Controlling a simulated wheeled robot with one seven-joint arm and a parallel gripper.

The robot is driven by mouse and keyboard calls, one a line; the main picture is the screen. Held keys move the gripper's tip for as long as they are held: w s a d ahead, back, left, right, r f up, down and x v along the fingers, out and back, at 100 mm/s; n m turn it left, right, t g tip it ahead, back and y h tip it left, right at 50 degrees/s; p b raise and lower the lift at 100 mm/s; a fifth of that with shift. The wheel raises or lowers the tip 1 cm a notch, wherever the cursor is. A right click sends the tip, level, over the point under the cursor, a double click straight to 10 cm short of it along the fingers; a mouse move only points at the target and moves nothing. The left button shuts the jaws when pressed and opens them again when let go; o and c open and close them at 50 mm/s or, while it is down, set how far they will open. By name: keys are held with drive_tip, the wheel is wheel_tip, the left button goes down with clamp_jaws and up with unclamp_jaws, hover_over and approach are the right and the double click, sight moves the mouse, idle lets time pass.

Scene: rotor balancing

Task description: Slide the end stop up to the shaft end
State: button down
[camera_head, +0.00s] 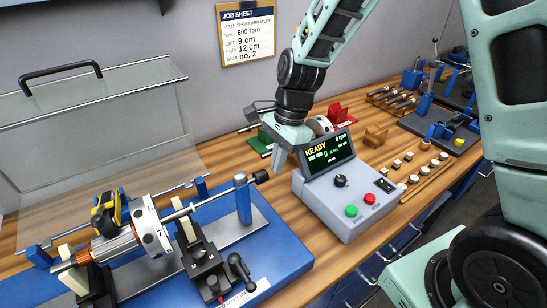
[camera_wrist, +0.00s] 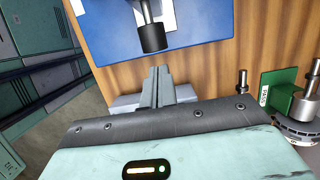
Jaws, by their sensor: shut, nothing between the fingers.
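The end stop (camera_head: 243,200) is a blue post on the right of the blue balancing bed, with a metal rod through its top and a black knob on the rod's right end. The knob (camera_wrist: 153,38) shows at the top of the wrist view. The shaft (camera_head: 180,213) sticks out to the right of the rotor with its white numbered disc (camera_head: 152,238), pointing toward the post with a gap between. My gripper (camera_head: 282,172) is shut and empty, right of the knob and apart from it. Its fingers (camera_wrist: 157,78) point toward the knob in the wrist view.
The control box (camera_head: 342,185) reads READY and stands close right of my gripper. A green stand (camera_head: 260,142) and a red stand (camera_head: 338,115) lie behind. A raised clear cover (camera_head: 95,130) stands behind the rotor. Small weights (camera_head: 408,168) sit at the right.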

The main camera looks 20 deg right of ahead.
drive_tip(key=shift+s+a, duration=0.1)
drive_tip(key=shift+a, duration=0.45)
drive_tip(key=shift+s+a+p, duration=0.1)
drive_tip(key=shift+a+p, duration=0.35)
drive_tip(key=shift+a, duration=0.05)
